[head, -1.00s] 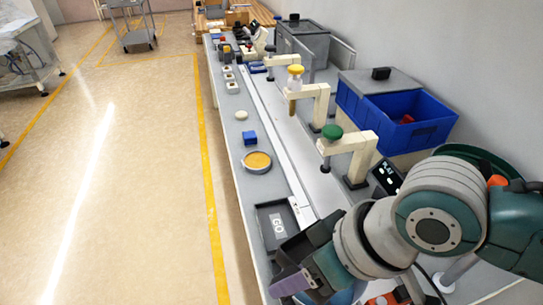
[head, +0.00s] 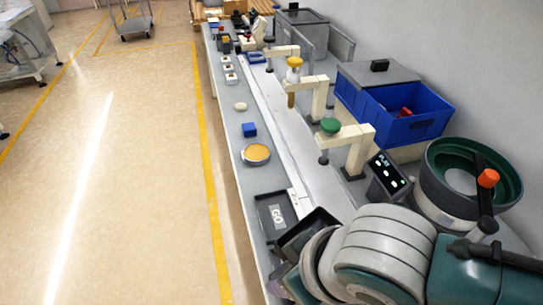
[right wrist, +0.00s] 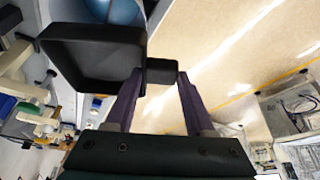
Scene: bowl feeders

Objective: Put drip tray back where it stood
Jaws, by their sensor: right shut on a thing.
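The drip tray is a dark, shallow open box with a tab on one side. In the right wrist view the tray (right wrist: 92,62) is tilted, with its tab between the two purple fingers of my right gripper (right wrist: 160,76), which is shut on it. In the head view the tray (head: 303,236) shows beside my right arm, close to the near side of the bench. My left gripper is not in view.
A dark GO bin (head: 270,207) lies just beyond the tray on the bench. A green bowl feeder (head: 432,183) and a control panel (head: 389,175) are at the right.

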